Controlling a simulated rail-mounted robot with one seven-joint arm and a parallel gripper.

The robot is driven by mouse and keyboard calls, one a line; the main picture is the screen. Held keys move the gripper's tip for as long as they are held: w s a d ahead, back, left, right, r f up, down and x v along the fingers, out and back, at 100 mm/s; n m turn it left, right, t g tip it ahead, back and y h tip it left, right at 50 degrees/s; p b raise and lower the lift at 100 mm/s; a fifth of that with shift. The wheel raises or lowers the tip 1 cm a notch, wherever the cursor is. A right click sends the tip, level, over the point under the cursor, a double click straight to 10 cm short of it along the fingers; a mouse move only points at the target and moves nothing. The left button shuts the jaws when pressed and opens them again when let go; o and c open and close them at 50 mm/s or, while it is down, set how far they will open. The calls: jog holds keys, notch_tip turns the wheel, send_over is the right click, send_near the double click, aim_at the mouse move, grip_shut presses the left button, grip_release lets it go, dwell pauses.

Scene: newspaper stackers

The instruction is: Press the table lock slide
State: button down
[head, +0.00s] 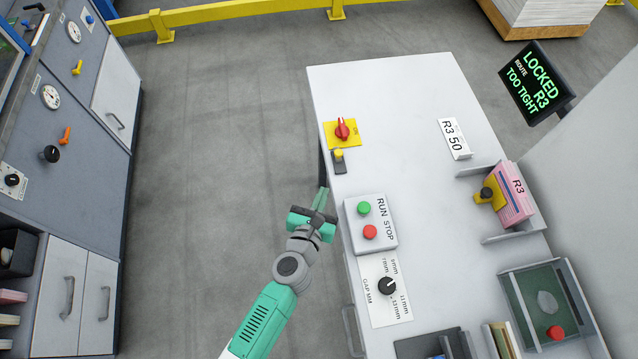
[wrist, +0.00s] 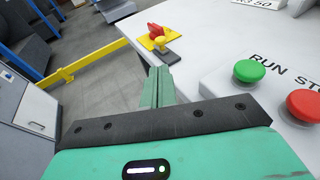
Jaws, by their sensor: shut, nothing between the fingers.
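A small dark slide with a yellow knob (head: 339,159) sits on the white table near its left edge, just below a red rotary switch on a yellow plate (head: 343,134). I take it to be the table lock slide. The slide's yellow knob also shows in the wrist view (wrist: 160,42), beyond my fingers. My gripper (head: 321,192) is shut and empty, its fingers together. In the head view it is just off the table's left edge, below the slide and apart from it. The wrist view shows the shut fingers (wrist: 158,72) pointing toward the slide.
A box with green RUN and red STOP buttons (head: 371,243) stands close to the right of my gripper. Below it is a gap dial (head: 387,286). A display (head: 536,85) reads "LOCKED ROUTE R3 TOO TIGHT". The floor left of the table is clear up to grey cabinets (head: 60,180).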

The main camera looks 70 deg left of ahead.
jog(key=shift+v, duration=1.15)
